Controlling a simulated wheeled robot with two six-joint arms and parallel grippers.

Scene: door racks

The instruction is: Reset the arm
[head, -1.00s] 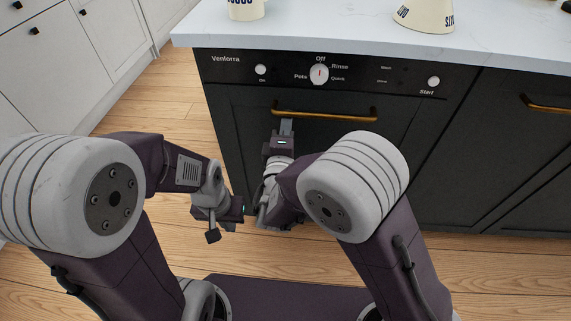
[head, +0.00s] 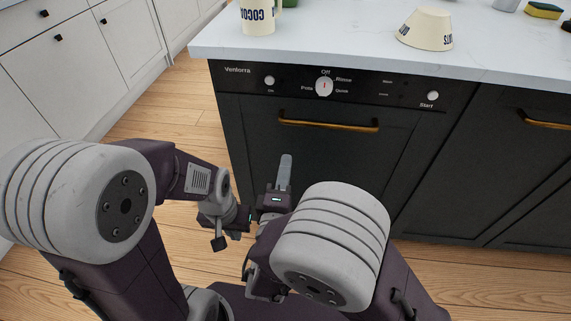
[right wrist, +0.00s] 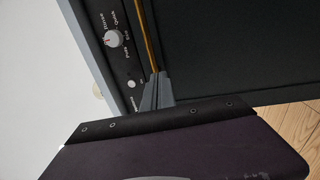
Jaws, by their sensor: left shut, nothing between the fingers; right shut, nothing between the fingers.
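My right gripper (head: 285,168) is shut and empty, its grey fingers together. In the head view it shows in front of the dark dishwasher door (head: 340,160), below the brass handle (head: 328,125) and apart from it. In the right wrist view the shut fingers (right wrist: 157,90) overlap the end of the handle (right wrist: 150,40). My left gripper (head: 242,220) is low, left of the right gripper, pointing right; it is shut and empty, though its fingertips are partly hidden behind my right arm.
The pale countertop (head: 350,50) above holds a cocoa mug (head: 262,14), a cream bowl-like container (head: 428,30) and a sponge (head: 543,11). Dark cabinets (head: 500,170) stand right, white drawers (head: 60,70) left. The wooden floor (head: 185,125) is open between them.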

